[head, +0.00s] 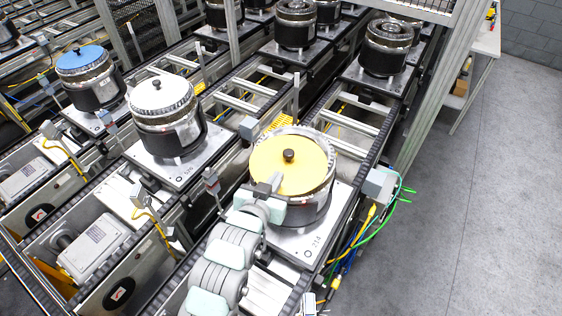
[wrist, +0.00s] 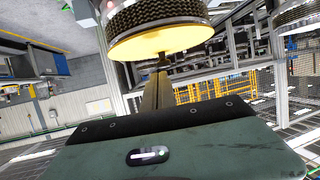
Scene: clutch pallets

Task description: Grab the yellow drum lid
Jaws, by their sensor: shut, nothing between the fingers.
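The yellow drum lid (head: 310,170) lies on top of a dark ribbed drum (head: 300,213) on a pallet, with a dark knob (head: 288,155) at its middle. It also shows in the wrist view (wrist: 185,40), at the top of the picture. My gripper (head: 275,181) is over the near part of the lid, short of the knob in the head view. In the wrist view my fingers (wrist: 161,70) are together, empty, and point toward the lid. I cannot tell whether the fingertips touch the lid or knob.
A drum with a white lid (head: 158,96) and one with a blue lid (head: 80,59) stand on pallets to the left. Several uncovered drums stand farther back. Yellow and green cables (head: 375,225) hang right of the conveyor. The grey floor (head: 480,210) at right is clear.

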